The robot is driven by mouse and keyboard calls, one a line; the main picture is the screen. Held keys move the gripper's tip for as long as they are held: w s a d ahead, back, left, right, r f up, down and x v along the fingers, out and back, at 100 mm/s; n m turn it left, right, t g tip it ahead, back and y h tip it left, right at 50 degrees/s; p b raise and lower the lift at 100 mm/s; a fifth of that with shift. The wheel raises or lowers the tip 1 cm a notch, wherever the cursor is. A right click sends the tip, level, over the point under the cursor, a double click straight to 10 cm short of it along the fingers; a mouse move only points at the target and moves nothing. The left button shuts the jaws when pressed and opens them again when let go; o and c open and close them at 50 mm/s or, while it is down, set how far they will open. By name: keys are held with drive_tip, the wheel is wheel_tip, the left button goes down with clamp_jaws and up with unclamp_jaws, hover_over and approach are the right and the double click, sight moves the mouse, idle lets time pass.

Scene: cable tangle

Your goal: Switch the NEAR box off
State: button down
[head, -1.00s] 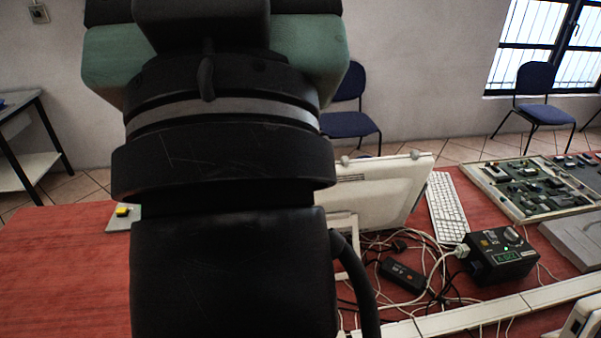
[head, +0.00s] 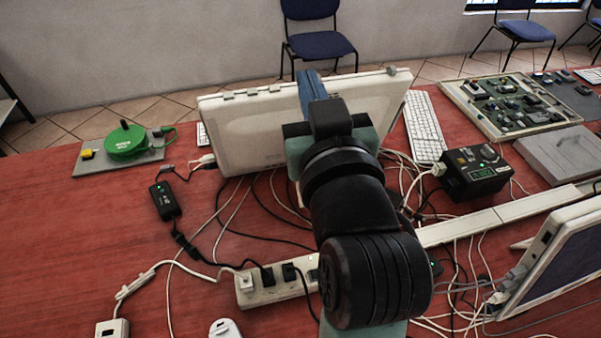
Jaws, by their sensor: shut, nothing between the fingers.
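A black box (head: 474,172) with a knob on top and a lit green panel sits right of centre, behind a white cable duct. I cannot read its label or tell whether it is the NEAR box. A smaller black box (head: 165,201) with a green light lies at left. My gripper (head: 309,76) shows as a narrow blue-grey piece beyond my wrist, in front of or above the pale monitor back. It appears shut and empty, apart from both boxes; its tips are hard to make out. My arm hides part of the table's middle, where another green light shows beside it.
A pale monitor (head: 245,130) stands behind the cables. A white power strip (head: 275,283) with plugs lies at front centre. A second screen (head: 550,255) stands at right. A green reel (head: 130,142) and circuit board tray (head: 515,105) sit farther back. The left red tabletop is mostly clear.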

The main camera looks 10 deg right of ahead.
drive_tip(key=s+d+f+g+y, duration=0.1)
drive_tip(key=s+f+g, duration=0.2)
drive_tip(key=f, duration=0.7)
drive_tip(key=s+d+f+g+y+b, duration=0.1)
drive_tip(key=s+f+g, duration=0.2)
drive_tip(key=f, duration=0.7)
drive_tip(key=s+d+f+g+y, duration=0.1)
drive_tip(key=s+f+g, duration=0.2)
drive_tip(key=s+f, duration=0.4)
wheel_tip(320, 180, down, 4)
drive_tip(key=shift+d+r, duration=0.25)
drive_tip(key=shift+d, duration=0.1)
hover_over(313, 269)
drive_tip(key=s+d, duration=0.1)
drive_tip(key=s, duration=0.2)
wheel_tip(313, 269, down, 7)
drive_tip(key=shift+d+r+b, duration=0.1)
drive_tip(key=shift+d+b, duration=0.05)
drive_tip(key=shift+b, duration=0.25)
drive_tip(key=f, duration=0.2)
drive_tip(key=shift+a+f, duration=0.2)
drive_tip(key=shift+f, duration=0.15)
drive_tip(key=shift+a+f, duration=0.1)
drive_tip(key=shift+f, duration=0.6)
